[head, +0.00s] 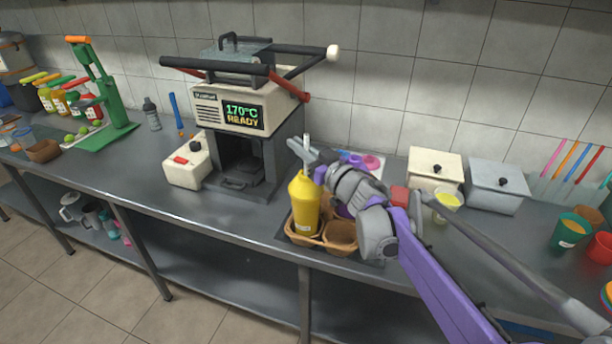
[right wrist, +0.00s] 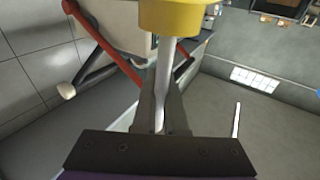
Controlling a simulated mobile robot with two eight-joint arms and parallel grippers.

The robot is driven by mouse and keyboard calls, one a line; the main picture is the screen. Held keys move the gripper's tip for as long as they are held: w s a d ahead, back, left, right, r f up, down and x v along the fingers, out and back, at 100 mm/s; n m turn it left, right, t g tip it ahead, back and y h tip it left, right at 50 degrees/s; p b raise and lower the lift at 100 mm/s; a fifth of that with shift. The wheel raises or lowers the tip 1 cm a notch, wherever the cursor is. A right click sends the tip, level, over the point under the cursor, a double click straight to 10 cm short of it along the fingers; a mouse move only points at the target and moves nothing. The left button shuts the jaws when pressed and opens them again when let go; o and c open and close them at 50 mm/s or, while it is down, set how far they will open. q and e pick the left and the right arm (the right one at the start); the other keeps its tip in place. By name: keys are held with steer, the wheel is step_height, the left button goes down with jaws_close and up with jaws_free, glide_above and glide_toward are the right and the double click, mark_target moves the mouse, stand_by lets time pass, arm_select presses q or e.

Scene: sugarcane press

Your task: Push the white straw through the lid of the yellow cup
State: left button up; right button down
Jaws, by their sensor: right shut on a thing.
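The yellow cup (head: 304,208) with its domed yellow lid (head: 302,182) stands upright in the left front compartment of a brown cup carrier (head: 308,241). My right gripper (head: 307,155) is above the lid, shut on the white straw (head: 306,143). In the right wrist view the straw (right wrist: 166,70) runs between the fingers (right wrist: 160,112) to the yellow lid (right wrist: 176,16). The straw's end is hidden at the lid, so I cannot tell how deep it sits. My left gripper is not in view.
A press reading "170°C READY" (head: 243,115) stands behind and left of the cup. The carrier's right front compartment (head: 341,233) is empty. Lidded boxes (head: 435,168) and a green cup (head: 570,231) are to the right. The counter front left of the carrier (head: 235,212) is clear.

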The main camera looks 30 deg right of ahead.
mark_target(305, 135)
steer(key=shift+f+b, duration=0.75)
steer(key=shift+f, duration=0.65)
steer(key=c, duration=0.9)
jaws_free()
steer(key=shift+r, duration=0.1)
step_height(305, 135, up, 7)
steer(key=p, duration=0.5)
